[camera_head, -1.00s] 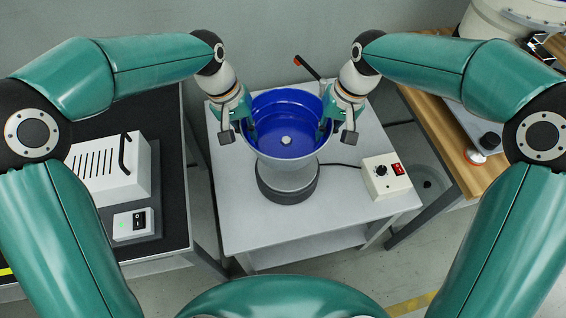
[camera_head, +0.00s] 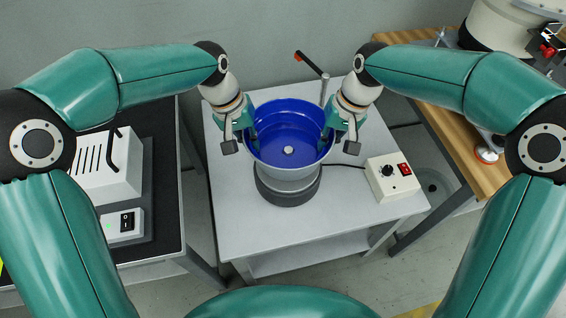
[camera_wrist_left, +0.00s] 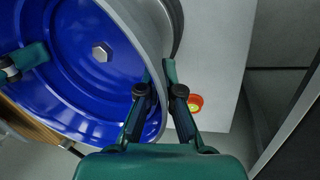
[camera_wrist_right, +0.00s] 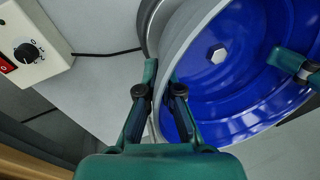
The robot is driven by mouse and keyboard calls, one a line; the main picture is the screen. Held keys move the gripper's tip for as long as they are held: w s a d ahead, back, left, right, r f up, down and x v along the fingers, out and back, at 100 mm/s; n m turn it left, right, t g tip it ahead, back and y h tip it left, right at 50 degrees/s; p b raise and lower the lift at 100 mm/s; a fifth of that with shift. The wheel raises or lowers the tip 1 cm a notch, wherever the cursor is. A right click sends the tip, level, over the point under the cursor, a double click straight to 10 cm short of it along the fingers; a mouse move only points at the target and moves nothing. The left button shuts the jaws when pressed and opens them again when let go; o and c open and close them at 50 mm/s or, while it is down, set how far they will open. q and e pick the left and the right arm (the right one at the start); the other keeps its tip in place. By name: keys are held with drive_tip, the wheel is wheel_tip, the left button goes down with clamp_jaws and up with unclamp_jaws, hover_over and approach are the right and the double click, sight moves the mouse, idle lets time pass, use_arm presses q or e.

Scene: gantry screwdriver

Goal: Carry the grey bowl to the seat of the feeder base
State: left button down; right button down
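The grey bowl (camera_head: 285,172), blue inside with a central nut (camera_head: 288,150), is upright over the dark round feeder base (camera_head: 288,194) on the pale table. Its underside overlaps the base; I cannot tell whether it touches the seat, which is hidden. My left gripper (camera_head: 250,137) holds the left side of the rim, one finger inside and one outside; the fingers straddle the wall in the left wrist view (camera_wrist_left: 159,80). My right gripper (camera_head: 328,133) grips the opposite side the same way, also in the right wrist view (camera_wrist_right: 159,80).
A control box (camera_head: 392,179) with dial and red switch stands right of the base. A red-tipped lever (camera_head: 311,64) rises behind the bowl. A white vented unit (camera_head: 103,165) is on the left bench, and a wooden bench (camera_head: 440,125) is at right. The front tabletop is clear.

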use_arm(q)
drive_tip(key=shift+a, duration=0.1)
use_arm(e)
drive_tip(key=shift+f, duration=0.1)
